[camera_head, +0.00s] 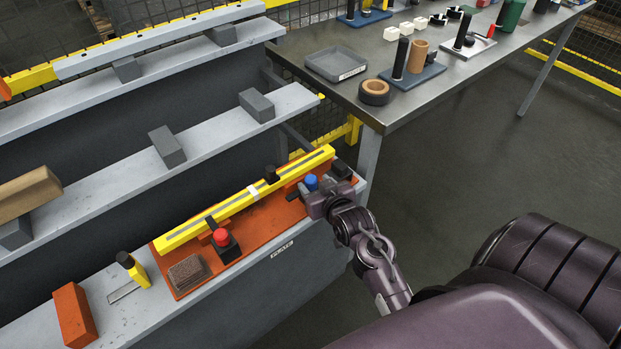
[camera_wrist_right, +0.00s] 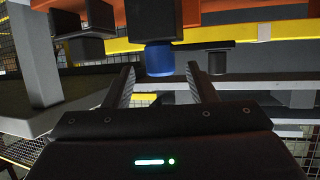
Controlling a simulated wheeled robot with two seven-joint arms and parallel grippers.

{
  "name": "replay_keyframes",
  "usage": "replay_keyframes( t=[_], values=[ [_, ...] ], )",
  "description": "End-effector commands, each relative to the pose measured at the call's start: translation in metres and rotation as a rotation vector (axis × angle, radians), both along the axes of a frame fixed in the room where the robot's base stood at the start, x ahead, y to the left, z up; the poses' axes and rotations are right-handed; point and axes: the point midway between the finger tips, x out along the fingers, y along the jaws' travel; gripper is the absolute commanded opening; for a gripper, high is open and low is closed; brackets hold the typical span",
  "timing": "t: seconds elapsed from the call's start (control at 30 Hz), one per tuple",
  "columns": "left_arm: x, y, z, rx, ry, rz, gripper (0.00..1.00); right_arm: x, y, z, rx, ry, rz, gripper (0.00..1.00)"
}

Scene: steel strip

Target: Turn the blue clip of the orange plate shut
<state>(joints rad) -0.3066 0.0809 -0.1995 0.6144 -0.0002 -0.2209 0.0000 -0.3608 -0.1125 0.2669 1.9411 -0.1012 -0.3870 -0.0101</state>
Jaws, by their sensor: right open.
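The orange plate (camera_head: 262,222) lies on the front grey beam, with a long yellow bar (camera_head: 240,203) along its far side. The blue clip (camera_head: 311,182) has a round blue knob and stands near the plate's right end; its dark arm is partly hidden by my gripper. My right gripper (camera_head: 306,195) is open beside the blue clip. In the right wrist view, the blue knob (camera_wrist_right: 160,61) shows between and just beyond the open fingers; I cannot tell whether they touch it. A red-knobbed clip (camera_head: 221,237) stands left of the middle, its dark arm reaching the bar.
A yellow-and-black piece (camera_head: 134,268) and an orange block (camera_head: 74,315) stand farther left. Dark blocks (camera_head: 167,146) sit on the beam behind. A steel table (camera_head: 440,90) with a grey tray (camera_head: 337,64) stands at the back right.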

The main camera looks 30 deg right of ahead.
Motion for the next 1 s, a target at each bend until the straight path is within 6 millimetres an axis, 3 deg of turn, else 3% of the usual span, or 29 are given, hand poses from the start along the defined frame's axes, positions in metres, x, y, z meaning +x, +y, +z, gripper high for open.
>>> replay_keyframes(
  t=[0.2,0.57,0.9,1.0],
  values=[
    [0.004,-0.001,0.001,-0.001,-0.006,-0.001,0.46,0.025,-0.005,-0.01,0.0,-0.001,0.0,0.52],
    [0.011,-0.002,0.002,-0.004,-0.017,-0.001,0.46,0.031,-0.006,-0.013,0.0,-0.001,0.0,0.52],
    [0.01,-0.002,0.001,-0.003,-0.016,-0.001,0.46,0.03,-0.006,-0.013,0.0,0.0,0.0,0.07],
    [0.01,-0.002,0.001,-0.003,-0.015,-0.001,0.46,0.03,-0.006,-0.013,0.0,0.0,0.0,0.0]
  ],
)
